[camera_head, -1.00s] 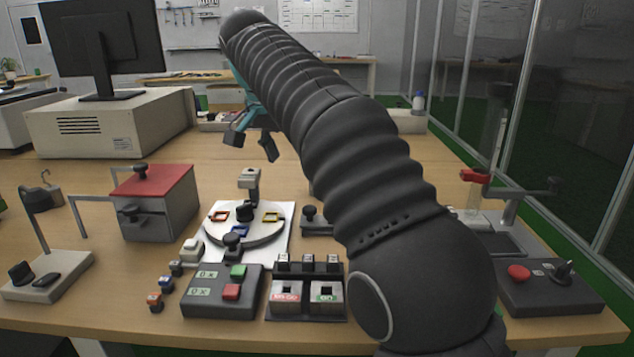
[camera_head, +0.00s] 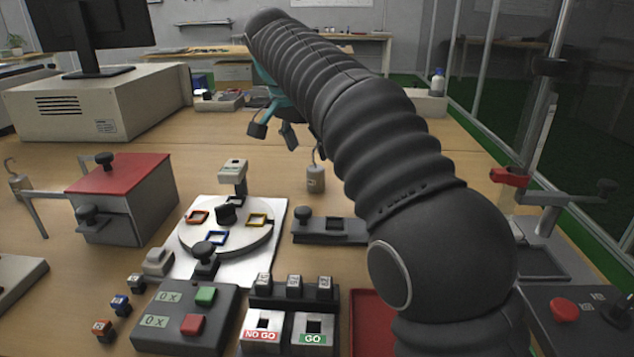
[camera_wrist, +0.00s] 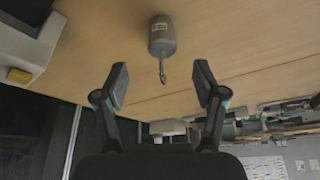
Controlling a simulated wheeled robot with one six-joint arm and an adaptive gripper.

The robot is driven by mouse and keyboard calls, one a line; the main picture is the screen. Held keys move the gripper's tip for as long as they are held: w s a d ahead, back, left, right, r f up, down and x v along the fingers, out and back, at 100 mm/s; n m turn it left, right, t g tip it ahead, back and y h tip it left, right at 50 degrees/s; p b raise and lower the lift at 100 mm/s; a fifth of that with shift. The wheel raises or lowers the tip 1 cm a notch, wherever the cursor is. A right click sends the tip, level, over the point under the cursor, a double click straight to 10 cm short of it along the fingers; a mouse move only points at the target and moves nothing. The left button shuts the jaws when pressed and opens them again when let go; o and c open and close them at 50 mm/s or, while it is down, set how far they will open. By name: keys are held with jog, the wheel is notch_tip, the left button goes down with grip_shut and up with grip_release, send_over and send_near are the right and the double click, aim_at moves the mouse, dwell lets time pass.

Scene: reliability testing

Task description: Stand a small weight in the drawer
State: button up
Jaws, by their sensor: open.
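A small grey weight (camera_head: 316,180) with a hook on top stands upright on the table, right of my gripper in the head view. It also shows in the wrist view (camera_wrist: 162,38), beyond and between the fingertips, not touching them. My gripper (camera_head: 273,133) is open and empty above the table; its two fingers show apart in the wrist view (camera_wrist: 160,86). The grey box with a red lid (camera_head: 118,173) stands at left, and its drawer front (camera_head: 104,225) with a black knob looks shut.
A white plate with a round turntable (camera_head: 186,245) sits in the middle. Go/no-go gauge blocks (camera_head: 287,325), a button box (camera_head: 182,318) and small cubes are in front. A large instrument (camera_head: 90,105) stands back left.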

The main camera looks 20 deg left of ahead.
aim_at(316, 167)
jog(key=b+x, duration=0.1)
jog(key=x, duration=0.7)
jog(key=shift+w+a, duration=0.1)
jog(key=shift+w, duration=0.05)
grip_shut()
